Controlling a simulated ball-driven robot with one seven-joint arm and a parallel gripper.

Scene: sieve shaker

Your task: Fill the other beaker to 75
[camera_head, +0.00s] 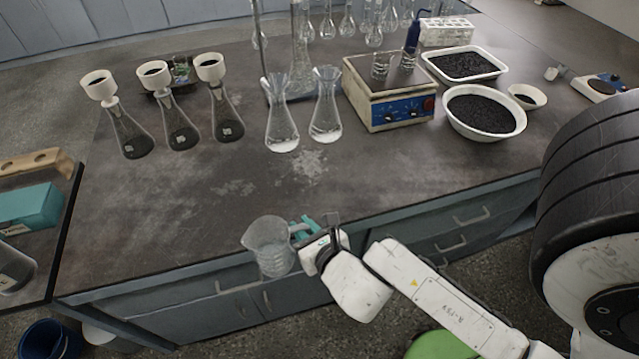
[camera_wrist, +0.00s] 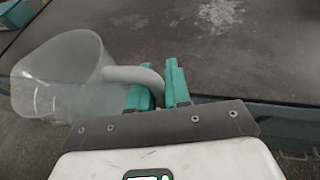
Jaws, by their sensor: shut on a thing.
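My gripper (camera_head: 302,229) is shut on the handle of a clear, graduated beaker (camera_head: 270,247) at the front edge of the bench. The beaker looks roughly upright in the head view, to the left of my gripper. In the wrist view, the teal fingers (camera_wrist: 158,88) close around the handle, and the beaker (camera_wrist: 62,82) is at the left. Its body overlaps the bench front. I cannot tell whether it holds liquid. Two small glass beakers (camera_head: 380,66) stand on the blue-fronted hotplate (camera_head: 388,103); their contents are too small to read.
Two conical flasks (camera_head: 282,130) with pale contents stand mid-bench. Several flasks with white funnels (camera_head: 126,134) stand at the left. A white bowl of black grains (camera_head: 483,112) and a tray of black grains (camera_head: 464,63) are at the right. The front middle of the bench (camera_head: 400,160) is clear.

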